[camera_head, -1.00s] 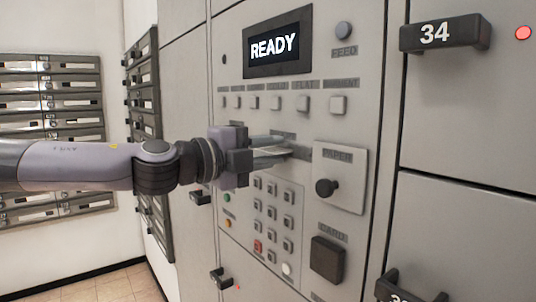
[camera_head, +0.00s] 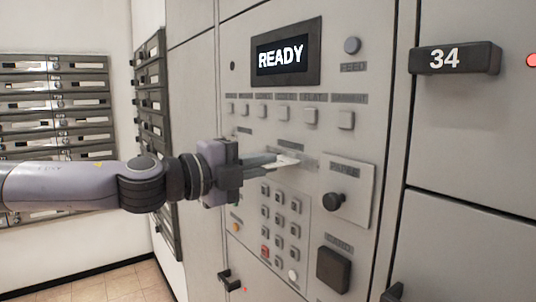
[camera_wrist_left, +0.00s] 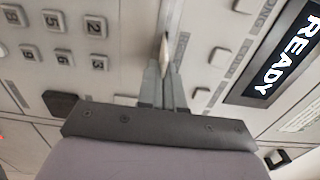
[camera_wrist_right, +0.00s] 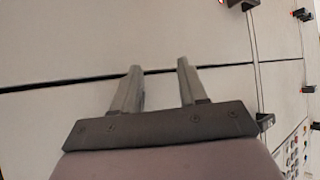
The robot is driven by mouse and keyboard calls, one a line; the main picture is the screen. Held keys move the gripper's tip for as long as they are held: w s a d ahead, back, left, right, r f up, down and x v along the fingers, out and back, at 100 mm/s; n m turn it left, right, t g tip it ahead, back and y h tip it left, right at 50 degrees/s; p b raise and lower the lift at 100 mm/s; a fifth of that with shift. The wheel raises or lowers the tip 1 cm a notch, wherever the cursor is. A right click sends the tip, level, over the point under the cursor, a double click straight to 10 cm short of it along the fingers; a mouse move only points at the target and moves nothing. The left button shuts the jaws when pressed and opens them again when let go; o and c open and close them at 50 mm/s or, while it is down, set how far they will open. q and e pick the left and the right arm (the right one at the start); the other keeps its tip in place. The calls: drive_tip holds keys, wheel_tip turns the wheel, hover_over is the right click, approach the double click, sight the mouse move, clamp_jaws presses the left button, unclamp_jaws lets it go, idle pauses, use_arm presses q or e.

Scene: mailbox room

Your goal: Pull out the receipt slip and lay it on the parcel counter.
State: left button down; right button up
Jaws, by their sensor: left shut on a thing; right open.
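The receipt slip (camera_head: 289,162) is a small pale strip at the slot in the grey kiosk panel (camera_head: 240,190), above the keypad. My left gripper (camera_head: 276,162) is shut on the slip, fingers pointing at the panel. In the left wrist view, the closed fingers (camera_wrist_left: 164,72) have the thin pale slip (camera_wrist_left: 180,46) at their tips; I cannot tell whether its far end is still inside the slot. My right gripper (camera_wrist_right: 159,68) is open and empty, facing pale locker doors in the right wrist view. It is outside the head view. The parcel counter is not in view.
A READY display (camera_head: 286,54) sits above the slot. A black knob (camera_head: 334,202) and a dark square block (camera_head: 333,269) stick out at its lower right. Locker handle 34 (camera_head: 455,58) protrudes further right. Mailboxes (camera_head: 55,135) line the left wall.

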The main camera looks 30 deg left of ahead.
use_arm(q)
drive_tip(key=v, duration=0.6)
drive_tip(key=shift+w+p, duration=0.1)
drive_tip(key=shift+p, duration=0.2)
idle(0.8)
idle(0.5)
